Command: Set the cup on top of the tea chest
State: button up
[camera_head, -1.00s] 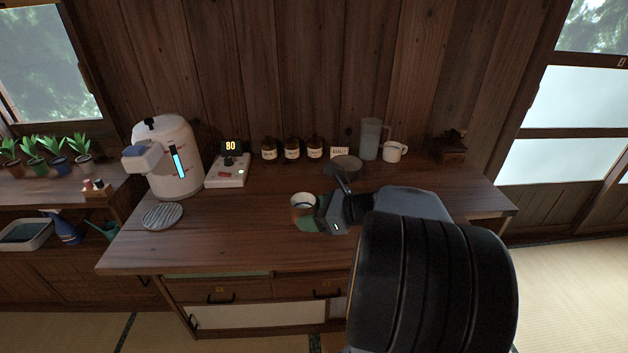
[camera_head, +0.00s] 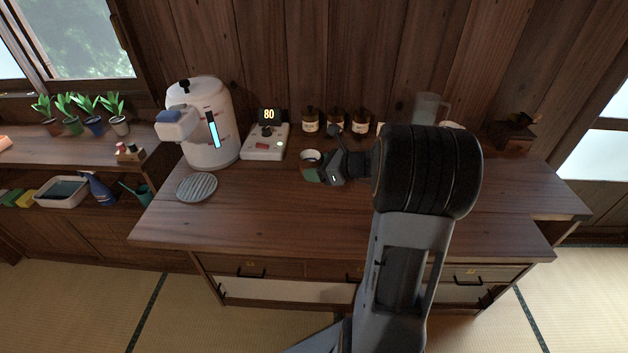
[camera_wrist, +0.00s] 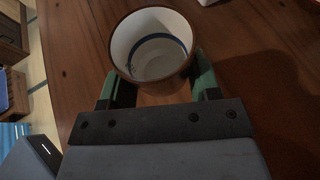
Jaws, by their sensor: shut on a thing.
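The cup (camera_head: 310,156) is brown outside and white inside with a blue ring. It is upright and empty in the wrist view (camera_wrist: 152,48). My gripper (camera_wrist: 158,82) is shut on it, with a green-padded finger at each side. In the head view my gripper (camera_head: 313,173) holds it over the middle of the desk, in front of the jars; I cannot tell how high. A small dark wooden box (camera_head: 512,136) at the desk's back right may be the tea chest. Its top is uneven and hard to make out.
A white boiler (camera_head: 203,135), a control box reading 80 (camera_head: 264,142) and a ribbed round mat (camera_head: 197,187) are at left. Several brown jars (camera_head: 310,121) line the back. A pitcher (camera_head: 431,108) and white mug are partly behind my arm. The desk's front (camera_head: 270,225) is clear.

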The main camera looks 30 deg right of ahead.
aim_at(312, 187)
jog(key=shift+w+f, duration=0.95)
jog(key=shift+f, duration=0.25)
jog(key=shift+w+f+b, duration=0.2)
jog(key=shift+f+b, duration=0.3)
jog(key=shift+f, duration=1.2)
